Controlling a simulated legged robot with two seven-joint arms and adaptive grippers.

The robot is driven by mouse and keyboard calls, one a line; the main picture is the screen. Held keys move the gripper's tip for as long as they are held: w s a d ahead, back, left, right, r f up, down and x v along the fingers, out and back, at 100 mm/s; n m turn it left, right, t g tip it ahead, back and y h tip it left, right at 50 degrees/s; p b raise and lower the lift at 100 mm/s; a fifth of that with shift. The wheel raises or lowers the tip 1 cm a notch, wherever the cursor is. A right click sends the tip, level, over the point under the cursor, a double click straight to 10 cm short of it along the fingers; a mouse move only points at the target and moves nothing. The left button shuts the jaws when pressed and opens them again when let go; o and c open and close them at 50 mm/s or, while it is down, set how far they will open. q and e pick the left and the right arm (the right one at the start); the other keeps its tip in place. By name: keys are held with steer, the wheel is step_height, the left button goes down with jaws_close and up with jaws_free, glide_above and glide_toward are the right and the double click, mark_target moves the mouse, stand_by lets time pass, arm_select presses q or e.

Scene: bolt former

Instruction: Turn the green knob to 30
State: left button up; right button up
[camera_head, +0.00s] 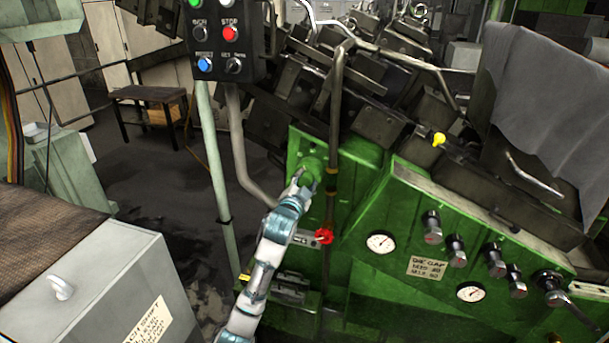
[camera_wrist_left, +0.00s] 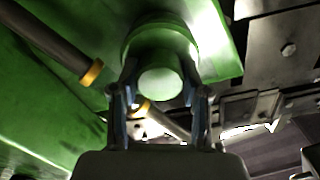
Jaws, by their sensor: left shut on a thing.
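The green knob (camera_head: 313,168) sticks out from the green machine's upper left panel. In the left wrist view the knob (camera_wrist_left: 159,82) shows its round end, with a wider green collar behind it. My left gripper (camera_head: 303,181) is at the knob, and its fingers (camera_wrist_left: 158,97) lie on both sides of it, shut on it. The fingers hide part of the knob in the head view. No scale or number around the knob is readable. My right gripper is in neither view.
A red knob (camera_head: 324,236) sits just below my left gripper. A pipe (camera_head: 334,130) runs down close to the right of the green knob. A control box (camera_head: 223,45) on a post stands at the upper left. A grey box (camera_head: 105,285) stands at the lower left.

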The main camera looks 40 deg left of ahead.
arm_select(q)
steer(key=shift+m+p, duration=1.25)
steer(key=shift+m, duration=0.15)
steer(key=shift+d+f, duration=0.1)
steer(key=shift+f, duration=0.1)
steer(key=shift+m, duration=0.3)
steer(key=shift+f, duration=0.1)
steer(key=o, duration=1.1)
steer(key=shift+o, duration=0.2)
steer(key=shift+s+r, duration=0.1)
steer(key=shift+r, duration=0.1)
steer(key=v, duration=1.1)
steer(key=shift+s, duration=0.3)
steer(key=shift+d+f, duration=0.1)
steer(key=shift+d, duration=0.05)
